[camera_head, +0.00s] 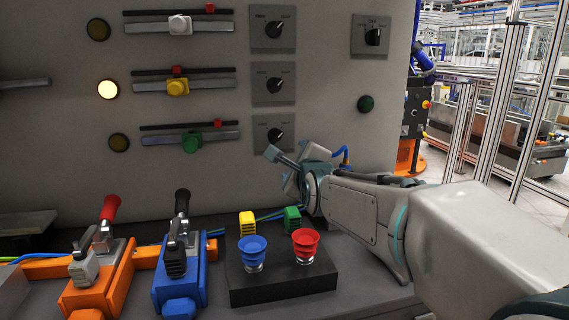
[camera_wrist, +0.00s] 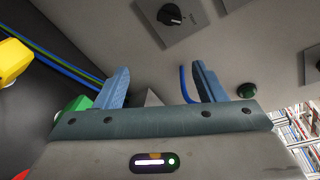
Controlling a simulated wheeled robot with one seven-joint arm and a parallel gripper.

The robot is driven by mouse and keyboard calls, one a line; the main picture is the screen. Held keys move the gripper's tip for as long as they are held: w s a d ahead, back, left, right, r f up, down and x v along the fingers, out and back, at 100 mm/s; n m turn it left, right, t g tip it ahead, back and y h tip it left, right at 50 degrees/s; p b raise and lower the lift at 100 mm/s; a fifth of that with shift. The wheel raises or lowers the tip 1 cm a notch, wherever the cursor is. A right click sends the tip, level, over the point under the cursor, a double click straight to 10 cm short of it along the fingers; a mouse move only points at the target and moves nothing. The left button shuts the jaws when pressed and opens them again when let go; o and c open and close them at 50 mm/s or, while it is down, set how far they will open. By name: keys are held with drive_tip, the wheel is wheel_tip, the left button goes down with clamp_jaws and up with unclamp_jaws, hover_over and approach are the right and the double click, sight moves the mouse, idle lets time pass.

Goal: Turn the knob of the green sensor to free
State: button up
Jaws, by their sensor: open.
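The green sensor (camera_head: 191,142) sits on a slotted rail low on the grey wall panel, with a small red marker above it. The lowest black knob (camera_head: 274,135), on a grey plate, is to its right in the same row. A knob on a plate, seemingly this one, shows in the wrist view (camera_wrist: 171,15), beyond the fingertips. My gripper (camera_head: 283,168) is just below the knob, apart from it. Its fingers are open and empty in the wrist view (camera_wrist: 160,68).
White (camera_head: 180,25) and yellow (camera_head: 178,88) sensors have knobs in rows above. A dark green button (camera_head: 366,103) is at right. Clamps stand at left.

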sight(277, 138)
drive_tip(key=w+a+m, duration=0.1)
drive_tip(key=w+a, duration=0.1)
drive_tip(key=w, duration=0.3)
drive_tip(key=w+a+m+t, duration=0.1)
drive_tip(key=w, duration=0.4)
drive_tip(key=w+a, duration=0.2)
drive_tip(key=w, duration=0.3)
drive_tip(key=shift+a+r+m+t+y+p, duration=0.3)
drive_tip(key=shift+m+y+p, duration=0.05)
drive_tip(key=shift+m+y, duration=0.05)
drive_tip(key=shift+c, duration=0.3)
drive_tip(key=c, duration=0.9)
